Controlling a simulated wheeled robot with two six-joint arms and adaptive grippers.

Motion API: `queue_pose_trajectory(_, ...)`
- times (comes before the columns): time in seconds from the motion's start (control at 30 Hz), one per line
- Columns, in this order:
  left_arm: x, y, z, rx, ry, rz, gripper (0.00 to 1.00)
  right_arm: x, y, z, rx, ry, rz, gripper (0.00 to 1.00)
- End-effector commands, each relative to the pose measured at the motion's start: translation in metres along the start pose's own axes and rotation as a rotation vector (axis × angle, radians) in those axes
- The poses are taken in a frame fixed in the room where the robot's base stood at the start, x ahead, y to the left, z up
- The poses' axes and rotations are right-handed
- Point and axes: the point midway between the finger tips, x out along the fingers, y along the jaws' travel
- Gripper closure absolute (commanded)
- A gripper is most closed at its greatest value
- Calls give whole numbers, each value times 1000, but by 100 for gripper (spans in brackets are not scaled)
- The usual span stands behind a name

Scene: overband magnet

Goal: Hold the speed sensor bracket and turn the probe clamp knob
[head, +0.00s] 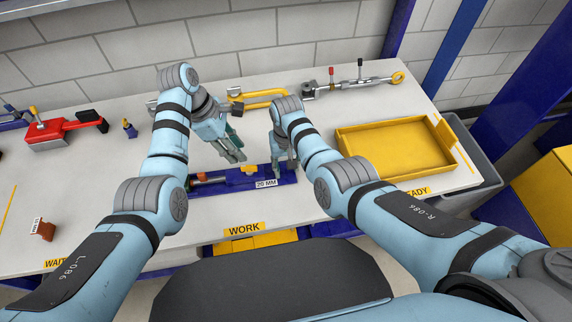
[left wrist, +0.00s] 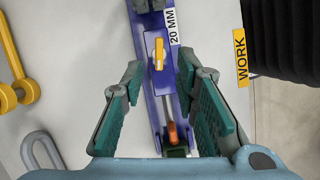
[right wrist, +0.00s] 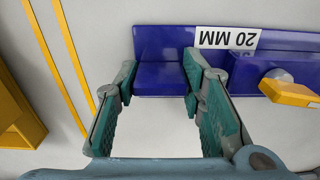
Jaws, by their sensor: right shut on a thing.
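The speed sensor bracket is a long blue-purple rail (head: 225,188) lying on the table near its front edge, with a "20 MM" label; it also shows in the left wrist view (left wrist: 149,95) and right wrist view (right wrist: 160,46). The yellow clamp knob (head: 249,169) sits on top, a bar in the left wrist view (left wrist: 159,52). A copper-coloured probe part (head: 202,178) lies toward the left end. My right gripper (head: 283,165) is shut on the bracket's right end block (right wrist: 158,78). My left gripper (head: 237,156) is open and empty above the bracket, left of the knob.
A yellow tray (head: 345,146) stands to the right, beside a grey bin (head: 478,150). A yellow hook (head: 262,97) and a turnbuckle (head: 350,86) lie behind. A red device (head: 58,130) and a small brown block (head: 43,229) are at left.

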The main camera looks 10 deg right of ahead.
Motion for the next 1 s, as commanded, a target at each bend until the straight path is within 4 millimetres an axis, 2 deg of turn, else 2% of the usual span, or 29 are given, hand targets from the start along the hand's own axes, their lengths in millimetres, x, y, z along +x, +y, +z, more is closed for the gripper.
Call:
queue_pose_trajectory(0.17,15,0,0,0,0,0,72,0,0,0,0,0,0,100)
queue_pose_trajectory(0.5,75,1,0,1,0,-1,72,0,0,0,1,0,0,100)
queue_pose_trajectory(0.67,86,1,0,1,1,2,72,0,0,0,1,0,0,100)
queue_pose_trajectory(0.93,89,1,0,1,1,3,72,0,0,0,1,0,0,100)
queue_pose_trajectory(0.97,89,1,0,1,1,3,74,0,0,0,1,0,0,100)
queue_pose_trajectory(1.0,89,1,0,1,1,3,80,0,0,0,1,0,0,100)
